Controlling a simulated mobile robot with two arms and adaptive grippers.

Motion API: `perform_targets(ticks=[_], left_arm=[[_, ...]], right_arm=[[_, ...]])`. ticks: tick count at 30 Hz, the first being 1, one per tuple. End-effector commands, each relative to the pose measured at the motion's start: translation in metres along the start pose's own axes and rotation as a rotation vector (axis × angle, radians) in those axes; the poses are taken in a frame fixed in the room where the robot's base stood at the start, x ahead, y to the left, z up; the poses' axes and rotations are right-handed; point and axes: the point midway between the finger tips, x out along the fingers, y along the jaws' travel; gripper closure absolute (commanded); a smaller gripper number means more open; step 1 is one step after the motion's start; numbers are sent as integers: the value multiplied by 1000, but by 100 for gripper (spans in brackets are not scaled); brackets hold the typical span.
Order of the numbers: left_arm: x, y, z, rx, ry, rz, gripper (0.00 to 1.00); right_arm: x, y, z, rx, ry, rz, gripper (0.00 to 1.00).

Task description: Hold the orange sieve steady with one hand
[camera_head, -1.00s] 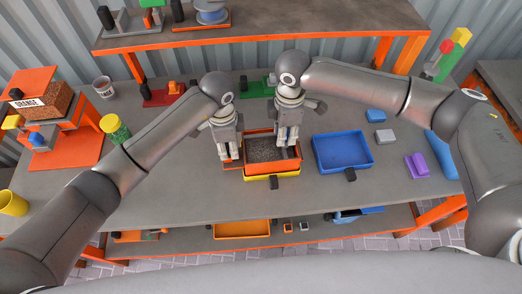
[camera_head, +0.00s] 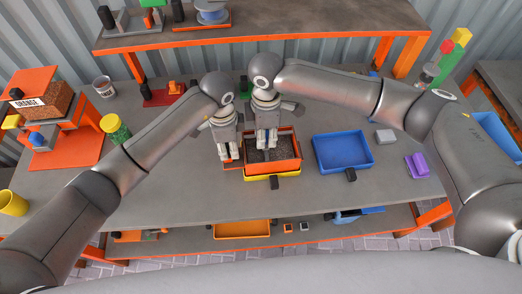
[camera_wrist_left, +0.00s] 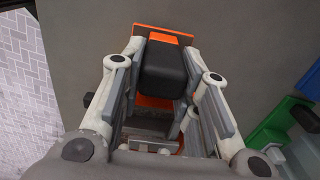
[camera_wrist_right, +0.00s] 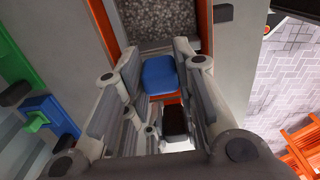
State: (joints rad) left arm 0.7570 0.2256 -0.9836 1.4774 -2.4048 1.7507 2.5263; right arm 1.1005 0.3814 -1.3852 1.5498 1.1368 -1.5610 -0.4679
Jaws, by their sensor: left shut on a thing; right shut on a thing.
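The orange sieve (camera_head: 300,150) sits mid-table over a yellow tray (camera_head: 272,178) and holds dark grey granules (camera_head: 284,153); the granules also show in the right wrist view (camera_wrist_right: 160,32). My left gripper (camera_head: 229,161) is at the sieve's left side. In the left wrist view it is shut on a black handle (camera_wrist_left: 163,68) with orange parts around it. My right gripper (camera_head: 268,148) is over the left part of the sieve. In its wrist view a blue block (camera_wrist_right: 160,74) is between its fingers, in front of the granules. The block's lower end is hidden.
A blue tray (camera_head: 343,135) stands just right of the sieve. The front table strip is clear.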

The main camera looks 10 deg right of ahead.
Motion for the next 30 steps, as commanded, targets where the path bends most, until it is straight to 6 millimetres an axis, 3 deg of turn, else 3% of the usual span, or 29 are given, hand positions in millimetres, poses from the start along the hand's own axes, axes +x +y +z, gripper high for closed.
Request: perform_targets(ticks=[11,30], left_arm=[[0,1,-2,3,4,1,100],[0,0,0,1,-1,1,100]], right_arm=[[-1,0,0,-1,4,1,100],[0,1,40,3,-4,1,100]])
